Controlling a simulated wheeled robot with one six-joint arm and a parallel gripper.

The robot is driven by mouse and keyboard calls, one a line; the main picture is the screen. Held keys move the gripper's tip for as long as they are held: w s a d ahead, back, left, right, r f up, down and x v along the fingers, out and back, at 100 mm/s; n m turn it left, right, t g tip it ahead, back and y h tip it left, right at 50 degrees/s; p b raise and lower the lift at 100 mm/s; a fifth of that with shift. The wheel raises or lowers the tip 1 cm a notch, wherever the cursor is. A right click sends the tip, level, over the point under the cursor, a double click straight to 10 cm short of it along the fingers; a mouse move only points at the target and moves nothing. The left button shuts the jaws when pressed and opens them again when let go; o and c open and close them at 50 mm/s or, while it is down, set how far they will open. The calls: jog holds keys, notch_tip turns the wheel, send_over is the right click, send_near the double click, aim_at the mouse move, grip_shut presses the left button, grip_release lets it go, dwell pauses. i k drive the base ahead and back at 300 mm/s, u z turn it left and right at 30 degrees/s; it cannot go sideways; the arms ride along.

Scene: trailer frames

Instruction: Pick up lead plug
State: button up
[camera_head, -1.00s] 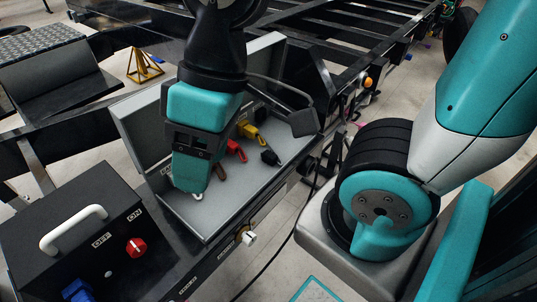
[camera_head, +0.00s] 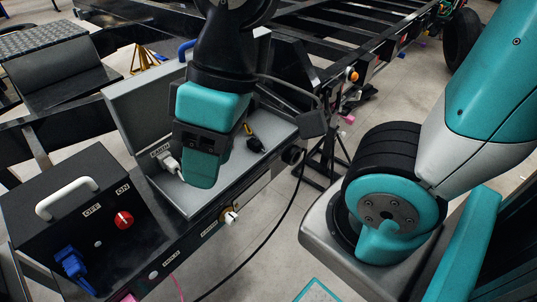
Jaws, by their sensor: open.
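My teal and black gripper (camera_head: 200,178) points down into an open grey box (camera_head: 225,183) on the trailer frame. Its fingertips overlap in this view, and I see nothing held between them. A white plug (camera_head: 170,163) sits at the box's inner left side, just left of my gripper, by a small label. A small black plug (camera_head: 255,144) lies at the right of the box floor, apart from my gripper. I cannot tell which of them is the lead plug.
A black control box (camera_head: 75,225) with a white handle, a red knob (camera_head: 124,220) and a blue connector (camera_head: 72,264) stands at the left. A white knob (camera_head: 230,217) projects from the frame's front. A black cable (camera_head: 275,228) hangs to the floor. The box's raised lid (camera_head: 140,105) stands behind.

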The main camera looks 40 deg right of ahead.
aim_at(255, 145)
jog(key=k, duration=0.2)
jog(key=z, duration=2.05)
jog(key=i, duration=1.3)
jog(key=u, duration=1.7)
jog(key=k, duration=1.25)
jog(key=z, duration=0.15)
jog(key=i, duration=0.55)
jog(key=u, duration=0.95)
jog(key=i, duration=0.3)
jog(key=u, duration=0.25)
